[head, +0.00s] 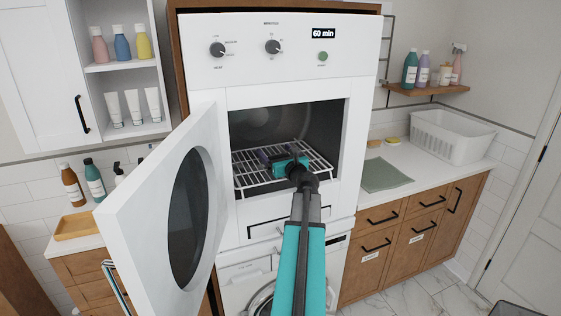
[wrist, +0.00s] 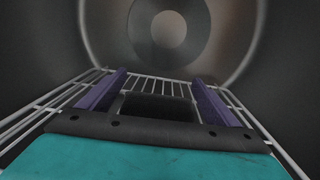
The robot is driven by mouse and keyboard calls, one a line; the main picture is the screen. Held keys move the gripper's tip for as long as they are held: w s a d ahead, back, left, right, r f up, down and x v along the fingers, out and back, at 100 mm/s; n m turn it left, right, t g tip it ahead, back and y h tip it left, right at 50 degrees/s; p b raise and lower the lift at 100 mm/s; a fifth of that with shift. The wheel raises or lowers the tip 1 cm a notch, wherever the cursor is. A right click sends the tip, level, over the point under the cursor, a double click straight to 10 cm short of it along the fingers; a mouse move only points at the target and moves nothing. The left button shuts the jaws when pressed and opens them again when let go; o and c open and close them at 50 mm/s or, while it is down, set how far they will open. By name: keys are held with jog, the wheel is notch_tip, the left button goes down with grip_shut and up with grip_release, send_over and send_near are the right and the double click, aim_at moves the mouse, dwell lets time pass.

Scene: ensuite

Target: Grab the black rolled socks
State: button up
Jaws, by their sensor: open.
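My gripper (head: 268,157) reaches through the open door of the dryer onto its wire rack (head: 322,170). In the wrist view my gripper (wrist: 158,78) is open, with one purple finger on each side. A dark, blackish shape, apparently the black rolled socks (wrist: 155,106), lies low on the rack between the fingers, close to the palm. Gaps show between it and the fingers. In the head view my gripper hides most of that spot, and I cannot make out the socks there.
The dryer door (head: 160,205) stands open to the left. The drying cavity's side walls and rack edges are close around my gripper. A counter at right holds a green cloth (head: 386,175) and a white basket (head: 452,136). Bottles and a wooden tray (head: 77,226) stand at left.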

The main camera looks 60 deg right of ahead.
jog(key=c, duration=1.1)
jog(key=shift+r, duration=0.15)
jog(key=shift+c, duration=0.2)
jog(key=shift+r+b, duration=0.4)
jog(key=shift+r, duration=1.05)
jog(key=shift+s+a+r, duration=0.1)
jog(key=shift+a+r, duration=0.05)
jog(key=shift+a, duration=0.1)
jog(key=s+a, duration=0.1)
jog(key=a, duration=0.2)
jog(key=s+a+b, duration=0.1)
jog(key=s+a, duration=0.1)
jog(key=a, duration=0.1)
jog(key=s+a+r+b, duration=0.1)
jog(key=a, duration=0.2)
jog(key=shift+s+a, duration=0.15)
jog(key=shift+a, duration=0.05)
jog(key=shift+a+f+b, duration=0.1)
jog(key=shift+b, duration=0.65)
jog(key=shift+b, duration=0.4)
jog(key=shift+a+b, duration=0.15)
jog(key=shift+b, duration=0.2)
